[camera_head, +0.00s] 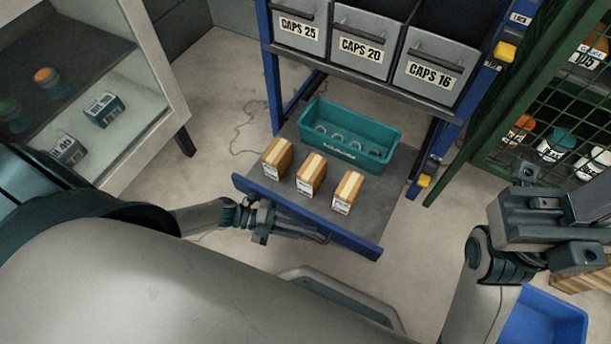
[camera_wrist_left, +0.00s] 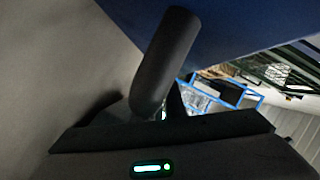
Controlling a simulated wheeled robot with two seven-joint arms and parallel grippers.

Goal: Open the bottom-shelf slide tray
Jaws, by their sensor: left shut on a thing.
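The bottom-shelf slide tray (camera_head: 385,197) is a grey sheet with a blue front panel (camera_head: 350,240), and it stands out from the blue rack frame. A dark bar handle (camera_head: 312,235) runs along its front. My left gripper (camera_head: 266,224) is shut on the handle near its left end. In the left wrist view a dark rounded bar (camera_wrist_left: 167,62) stands close, with the blue panel (camera_wrist_left: 235,25) behind it. My right gripper (camera_head: 545,215) is away at the right, touching nothing I can see; its finger opening is unclear.
On the tray are a teal bin (camera_head: 340,147) and three small boxes (camera_head: 311,176). Grey bins labelled CAPS (camera_head: 365,45) sit above. A glass-front cabinet (camera_head: 165,85) stands left, a green mesh cage (camera_head: 470,135) right. A blue crate (camera_head: 550,318) is lower right.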

